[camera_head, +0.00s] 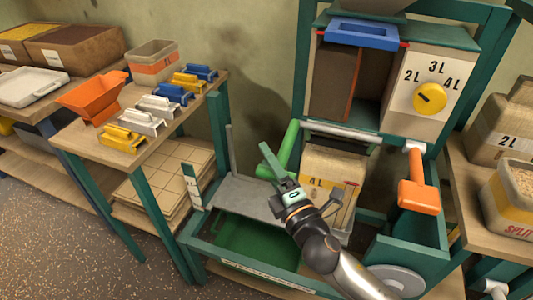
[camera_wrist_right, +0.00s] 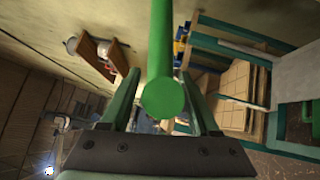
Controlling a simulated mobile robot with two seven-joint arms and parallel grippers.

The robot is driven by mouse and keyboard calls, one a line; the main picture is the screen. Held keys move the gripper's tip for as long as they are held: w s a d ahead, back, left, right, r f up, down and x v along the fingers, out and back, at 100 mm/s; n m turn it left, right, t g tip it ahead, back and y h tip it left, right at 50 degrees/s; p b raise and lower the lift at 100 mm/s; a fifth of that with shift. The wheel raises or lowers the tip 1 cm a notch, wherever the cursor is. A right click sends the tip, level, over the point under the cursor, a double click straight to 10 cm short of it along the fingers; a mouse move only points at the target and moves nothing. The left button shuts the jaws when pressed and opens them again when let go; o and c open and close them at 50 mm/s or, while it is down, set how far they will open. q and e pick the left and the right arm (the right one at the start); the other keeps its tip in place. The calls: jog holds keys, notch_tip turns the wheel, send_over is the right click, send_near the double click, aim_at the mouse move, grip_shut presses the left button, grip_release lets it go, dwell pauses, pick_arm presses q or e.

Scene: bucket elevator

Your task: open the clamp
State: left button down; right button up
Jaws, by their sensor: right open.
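A green bar handle (camera_head: 289,147), which looks like the clamp's handle, stands slanted at the left of the sack opening, below the grey crossbar (camera_head: 340,131). My right gripper (camera_head: 268,162) is at the handle's lower end. In the right wrist view the round end of the green handle (camera_wrist_right: 163,97) shows between the two open fingers of my right gripper (camera_wrist_right: 160,105), with a gap on each side. The sack (camera_head: 330,163) marked 4L hangs or stands under the crossbar, partly hidden by my right arm. My left gripper is not in view.
The machine has a yellow dial (camera_head: 430,98) and an orange handle (camera_head: 418,195) on the right. A grey plate (camera_head: 240,196) and a green bin (camera_head: 250,240) lie below. A side table at left holds several colored clips and an orange funnel (camera_head: 93,97).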

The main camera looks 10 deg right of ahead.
grip_shut()
dwell(0.6)
dwell(0.9)
